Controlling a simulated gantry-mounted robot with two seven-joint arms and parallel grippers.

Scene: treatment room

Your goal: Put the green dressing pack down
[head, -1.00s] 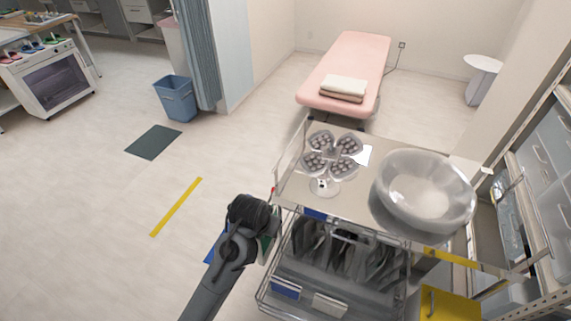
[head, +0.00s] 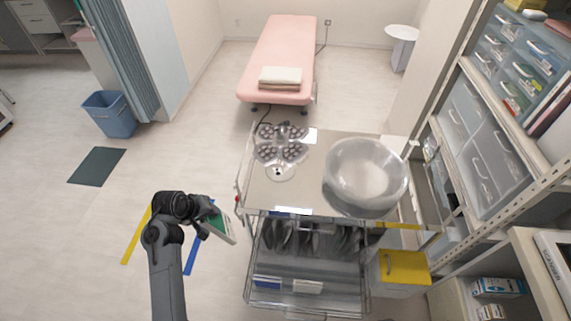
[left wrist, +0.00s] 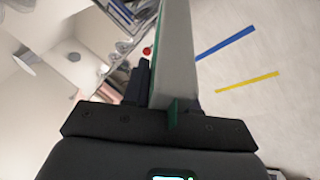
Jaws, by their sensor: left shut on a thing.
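The green dressing pack (head: 218,227) is a flat green box with pale edges. My left gripper (head: 208,212) is shut on it and holds it in the air, to the left of the cart's front left corner. In the left wrist view the pack (left wrist: 175,50) stands between the two fingers of my left gripper (left wrist: 168,90), its pale edge facing the camera. The pack is apart from the cart (head: 262,195). My right gripper is not in view.
Dark files (head: 300,236) hang below. A yellow bin (head: 402,268) stands right of it, and shelving (head: 505,205) farther right. Open floor lies left.

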